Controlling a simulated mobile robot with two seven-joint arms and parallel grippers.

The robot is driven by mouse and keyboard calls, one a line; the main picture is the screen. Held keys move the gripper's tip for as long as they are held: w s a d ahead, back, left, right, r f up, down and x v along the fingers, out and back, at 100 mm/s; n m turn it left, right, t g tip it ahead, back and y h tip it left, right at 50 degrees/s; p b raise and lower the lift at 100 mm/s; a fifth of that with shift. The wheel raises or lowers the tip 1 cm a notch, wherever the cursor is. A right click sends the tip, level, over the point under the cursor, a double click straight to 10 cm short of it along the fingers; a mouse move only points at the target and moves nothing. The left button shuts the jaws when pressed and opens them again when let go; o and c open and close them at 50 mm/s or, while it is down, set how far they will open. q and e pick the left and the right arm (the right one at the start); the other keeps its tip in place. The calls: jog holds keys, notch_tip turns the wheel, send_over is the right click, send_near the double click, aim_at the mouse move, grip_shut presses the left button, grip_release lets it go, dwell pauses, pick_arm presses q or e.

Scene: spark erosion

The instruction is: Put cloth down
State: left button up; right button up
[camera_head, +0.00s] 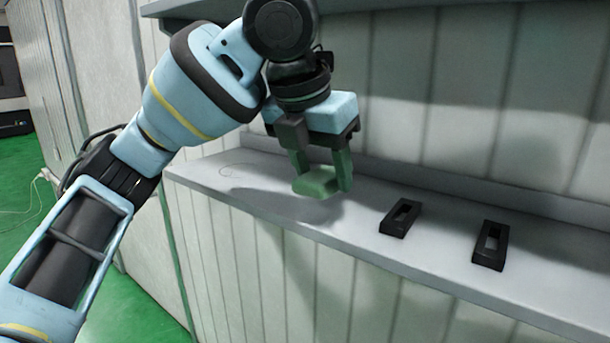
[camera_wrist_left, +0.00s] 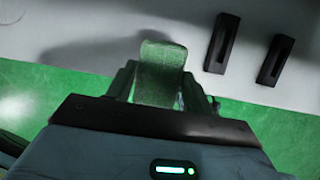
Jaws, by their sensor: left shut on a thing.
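A green cloth (camera_head: 318,183) is held between the fingers of my left gripper (camera_head: 322,172), which is shut on it. The gripper points down over the left part of a grey shelf (camera_head: 260,193), and the cloth appears to be a little above the surface, with a shadow on the shelf. In the left wrist view the cloth (camera_wrist_left: 160,72) stands out between the two fingers of the left gripper (camera_wrist_left: 163,85). My right gripper is not in view.
A faint round outline marks the shelf at the left. A ribbed wall (camera_head: 480,90) rises behind. The floor (camera_head: 110,300) is green.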

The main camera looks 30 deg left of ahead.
pick_arm(q)
jog(key=w+a, duration=0.5)
jog(key=w+a+f, duration=0.1)
jog(key=w+a, duration=0.1)
jog(key=shift+w+a, duration=0.15)
jog(key=shift+f, duration=1.75)
jog(key=shift+f, duration=0.1)
jog(key=o, duration=0.9)
